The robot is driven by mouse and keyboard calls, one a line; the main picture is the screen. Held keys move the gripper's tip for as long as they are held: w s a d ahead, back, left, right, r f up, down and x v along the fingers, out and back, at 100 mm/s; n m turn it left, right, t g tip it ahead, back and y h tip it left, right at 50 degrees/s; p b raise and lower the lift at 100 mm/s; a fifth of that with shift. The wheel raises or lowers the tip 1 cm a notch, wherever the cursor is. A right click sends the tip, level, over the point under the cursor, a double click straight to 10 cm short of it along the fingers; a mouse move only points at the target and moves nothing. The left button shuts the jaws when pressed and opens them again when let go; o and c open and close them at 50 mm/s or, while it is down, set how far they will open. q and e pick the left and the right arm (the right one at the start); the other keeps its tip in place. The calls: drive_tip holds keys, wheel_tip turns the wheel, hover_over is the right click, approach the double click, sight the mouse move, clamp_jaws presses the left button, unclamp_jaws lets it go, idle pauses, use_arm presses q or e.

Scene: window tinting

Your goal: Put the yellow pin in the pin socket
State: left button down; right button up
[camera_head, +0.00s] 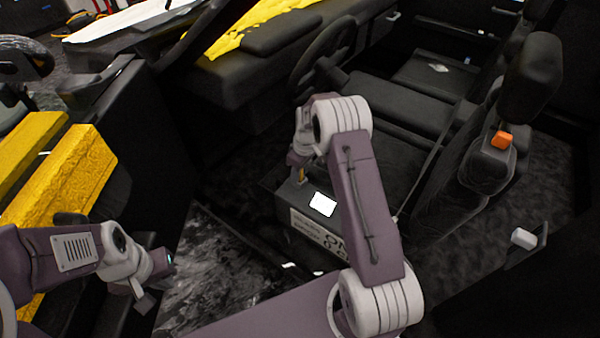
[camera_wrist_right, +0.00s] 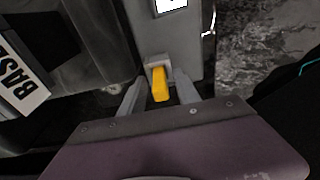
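The yellow pin (camera_wrist_right: 160,91) shows in the right wrist view. One end meets a small light-grey socket-like block (camera_wrist_right: 158,62) on the grey box; I cannot tell how deep it sits. My right gripper (camera_wrist_right: 159,80) has its fingers apart, one on each side of the pin, with gaps visible. In the head view this gripper (camera_head: 299,152) is above the box's far left corner, with a bit of the yellow pin (camera_head: 293,159) showing beside it. My left gripper (camera_head: 156,285) is at the lower left, apparently open and empty, away from the pin.
The box (camera_head: 306,228) has a white panel (camera_head: 322,204) on top and lettering on its side. A car seat (camera_head: 478,150) and steering wheel (camera_head: 322,58) stand beyond it. A yellow padded part (camera_head: 70,180) is at the left. Patterned dark floor (camera_head: 215,265) lies between.

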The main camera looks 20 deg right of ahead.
wheel_tip(320, 180, up, 12)
drive_tip(key=s+p, duration=0.1)
drive_tip(key=p, duration=0.2)
drive_tip(key=s+a+m, duration=0.3)
drive_tip(key=s+a, duration=0.1)
drive_tip(key=s, duration=0.7)
drive_tip(key=s+a+m, duration=0.3)
drive_tip(key=s+a, duration=0.1)
drive_tip(key=s, duration=0.8)
drive_tip(key=shift+s+r+h, duration=0.25)
drive_tip(key=shift+r+h, duration=0.05)
drive_tip(key=shift+r, duration=0.15)
